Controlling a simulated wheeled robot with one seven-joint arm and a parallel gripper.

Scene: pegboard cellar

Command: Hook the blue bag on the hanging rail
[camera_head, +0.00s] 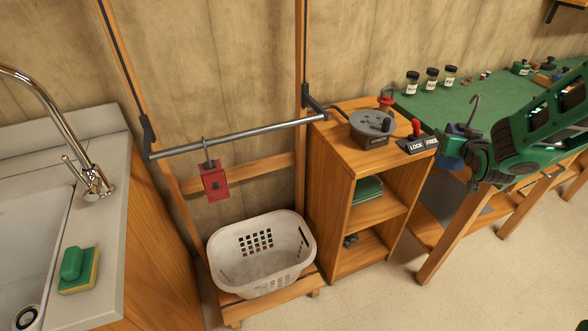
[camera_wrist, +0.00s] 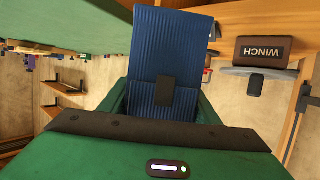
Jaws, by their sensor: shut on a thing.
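The blue bag (camera_head: 451,146) is held in my gripper (camera_head: 462,158), at the front edge of the green bench. A grey hook (camera_head: 474,108) rises above it. In the wrist view the blue bag (camera_wrist: 171,50) fills the middle, ribbed, with a dark block on its face; the green jaws (camera_wrist: 165,108) partly hide it. The hanging rail (camera_head: 240,137) is a grey bar between two wooden posts at the left, well apart from the bag. A red bag (camera_head: 214,181) hangs by its hook left of the rail's middle.
A white basket (camera_head: 262,228) stands below the rail. A wooden cabinet with a winch (camera_head: 373,128) and a lock/free lever (camera_head: 416,137) stands between rail and gripper. The green bench (camera_head: 440,102) holds several jars. A sink (camera_head: 30,230) is at the left.

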